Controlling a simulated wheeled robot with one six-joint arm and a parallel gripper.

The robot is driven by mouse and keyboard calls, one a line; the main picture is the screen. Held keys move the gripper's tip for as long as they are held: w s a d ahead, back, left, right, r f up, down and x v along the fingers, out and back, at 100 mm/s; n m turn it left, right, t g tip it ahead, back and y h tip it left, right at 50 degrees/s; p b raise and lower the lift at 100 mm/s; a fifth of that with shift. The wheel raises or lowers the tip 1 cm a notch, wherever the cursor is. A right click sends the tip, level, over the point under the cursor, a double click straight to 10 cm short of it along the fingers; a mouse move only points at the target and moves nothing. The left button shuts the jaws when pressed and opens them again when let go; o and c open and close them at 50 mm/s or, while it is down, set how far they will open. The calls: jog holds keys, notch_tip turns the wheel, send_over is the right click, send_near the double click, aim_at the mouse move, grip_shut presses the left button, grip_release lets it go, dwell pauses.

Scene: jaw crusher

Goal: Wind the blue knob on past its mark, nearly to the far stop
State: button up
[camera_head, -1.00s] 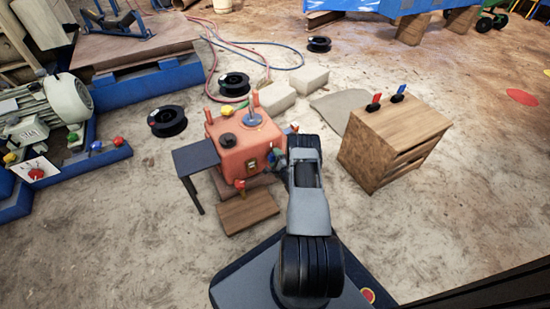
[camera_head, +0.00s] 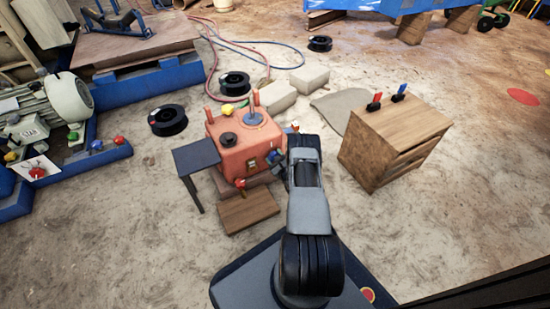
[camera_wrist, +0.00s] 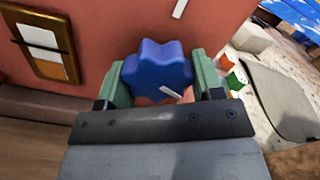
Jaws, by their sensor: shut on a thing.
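The blue knob (camera_wrist: 160,72) is a lobed knob on the face of the red box, between the two green fingers of my gripper (camera_wrist: 158,82) in the wrist view. The fingers are shut on it from both sides. A white pointer line on the knob slants down to the right. A separate white mark (camera_wrist: 179,9) is on the red face above and right of the knob. In the head view my gripper (camera_head: 276,158) is at the right side of the red box (camera_head: 238,140), and the knob is mostly hidden there.
A framed switch plate (camera_wrist: 43,44) is left of the knob. A red knob (camera_head: 240,183) is low on the box front. A dark side table (camera_head: 196,156) stands left and a wooden cabinet (camera_head: 395,140) right. Open floor lies between box and cabinet.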

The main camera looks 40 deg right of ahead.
jog(key=shift+s+f+m, duration=0.1)
jog(key=shift+s+m, duration=0.05)
jog(key=shift+m, duration=0.15)
jog(key=o, duration=0.9)
